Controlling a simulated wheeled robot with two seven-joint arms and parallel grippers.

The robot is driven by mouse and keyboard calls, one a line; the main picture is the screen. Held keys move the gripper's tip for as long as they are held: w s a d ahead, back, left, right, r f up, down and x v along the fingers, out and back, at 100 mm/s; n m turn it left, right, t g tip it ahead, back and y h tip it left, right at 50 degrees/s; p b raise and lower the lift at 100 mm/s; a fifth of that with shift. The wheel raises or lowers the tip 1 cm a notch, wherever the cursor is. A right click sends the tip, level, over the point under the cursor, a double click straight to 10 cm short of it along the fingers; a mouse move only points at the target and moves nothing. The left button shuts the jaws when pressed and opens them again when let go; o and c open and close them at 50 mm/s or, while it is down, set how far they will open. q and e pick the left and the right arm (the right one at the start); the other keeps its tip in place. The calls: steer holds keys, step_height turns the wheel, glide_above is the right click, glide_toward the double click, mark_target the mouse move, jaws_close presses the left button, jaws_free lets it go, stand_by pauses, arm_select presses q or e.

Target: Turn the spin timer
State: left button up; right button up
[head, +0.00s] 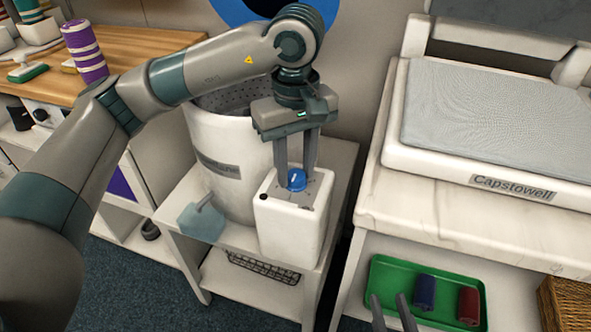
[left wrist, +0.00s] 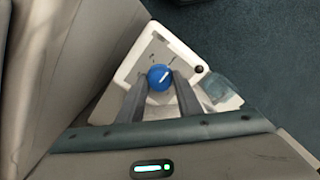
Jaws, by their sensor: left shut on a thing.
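The spin timer is a round blue knob (head: 297,179) with a white pointer line, on top of a white box (head: 290,228). My left gripper (head: 296,183) points down over the box, with its two fingers on either side of the knob, shut on it. The left wrist view shows the knob (left wrist: 159,77) between the fingertips (left wrist: 160,85), its pointer tilted up and to the right. A small black button (left wrist: 199,69) sits near the knob on the box top. My right gripper (head: 392,312) shows only as two separated fingertips at the bottom edge, with nothing between them.
A white drum (head: 224,150) with a perforated inside stands left of the box on a white shelf unit. A translucent blue scoop-like thing (head: 200,222) is in front of the drum. At right are a white Capstowell machine (head: 440,165) and a green tray (head: 400,277) with two rolls.

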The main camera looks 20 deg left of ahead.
mark_target(296, 174)
steer(key=shift+r, duration=0.35)
arm_select(q)
steer(key=o, duration=1)
steer(key=shift+o, duration=0.2)
steer(key=shift+r, duration=0.1)
steer(key=shift+r, duration=0.25)
step_height(296, 174, up, 17)
steer(key=p, duration=0.2)
steer(key=shift+f, duration=0.15)
arm_select(e)
step_height(296, 174, down, 8)
steer(key=s+d+g+h, duration=0.1)
steer(key=d+g, duration=0.1)
steer(key=g, duration=0.3)
steer(key=shift+s+f+h, duration=0.25)
steer(key=shift+s+h, duration=0.05)
